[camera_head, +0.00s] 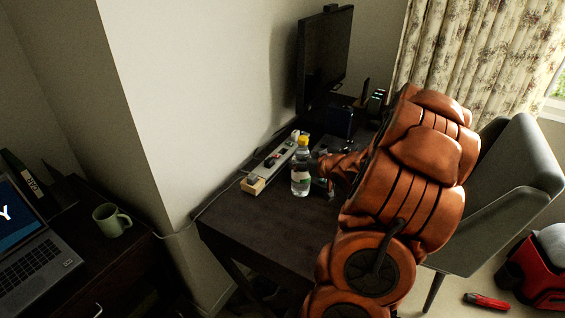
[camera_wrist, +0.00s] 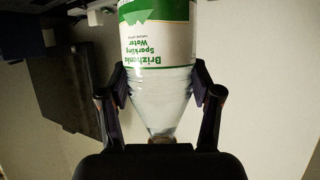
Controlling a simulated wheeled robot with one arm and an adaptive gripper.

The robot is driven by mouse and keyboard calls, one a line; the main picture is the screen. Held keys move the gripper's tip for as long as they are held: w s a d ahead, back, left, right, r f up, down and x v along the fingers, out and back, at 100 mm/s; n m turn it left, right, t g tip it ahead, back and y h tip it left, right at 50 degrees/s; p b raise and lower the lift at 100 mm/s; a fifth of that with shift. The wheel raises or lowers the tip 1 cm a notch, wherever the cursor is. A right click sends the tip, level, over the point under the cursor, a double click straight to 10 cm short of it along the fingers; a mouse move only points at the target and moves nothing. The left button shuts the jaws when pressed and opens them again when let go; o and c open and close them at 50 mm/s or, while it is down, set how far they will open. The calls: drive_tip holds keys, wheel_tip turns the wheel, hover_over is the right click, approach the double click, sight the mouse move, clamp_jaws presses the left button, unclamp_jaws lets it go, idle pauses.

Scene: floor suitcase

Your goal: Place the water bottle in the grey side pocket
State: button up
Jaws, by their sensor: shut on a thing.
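The water bottle (camera_head: 301,178) is clear with a yellow cap and a green and white label. It stands upright at the dark desk in the head view; I cannot tell whether its base touches the desktop. My gripper (camera_wrist: 160,94) is shut on the water bottle (camera_wrist: 158,35), with one finger on each side in the wrist view. In the head view my arm hides much of the gripper. A red and black suitcase (camera_head: 532,273) with a grey part on top (camera_head: 553,240) is cut off at the right edge. I cannot make out the grey side pocket.
A power strip (camera_head: 272,162) lies behind the bottle on the desk (camera_head: 250,220), near the monitor (camera_head: 325,60). A grey chair (camera_head: 515,170) stands between desk and suitcase. A red object (camera_head: 487,300) lies on the floor. A mug (camera_head: 112,220) and laptop (camera_head: 35,255) are left.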

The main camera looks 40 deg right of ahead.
drive_tip(key=w+a+f+p, duration=0.1)
drive_tip(key=w+f, duration=0.3)
drive_tip(key=w, duration=0.4)
drive_tip(key=shift+w+a+f, duration=0.15)
drive_tip(key=shift+a, duration=0.1)
drive_tip(key=shift+f, duration=0.1)
idle(0.3)
drive_tip(key=o, duration=1.6)
drive_tip(key=shift+o, duration=0.2)
drive_tip(key=b+v, duration=0.1)
drive_tip(key=v, duration=0.9)
drive_tip(key=shift+s+d, duration=0.1)
drive_tip(key=shift+s, duration=0.1)
drive_tip(key=shift+v, duration=0.9)
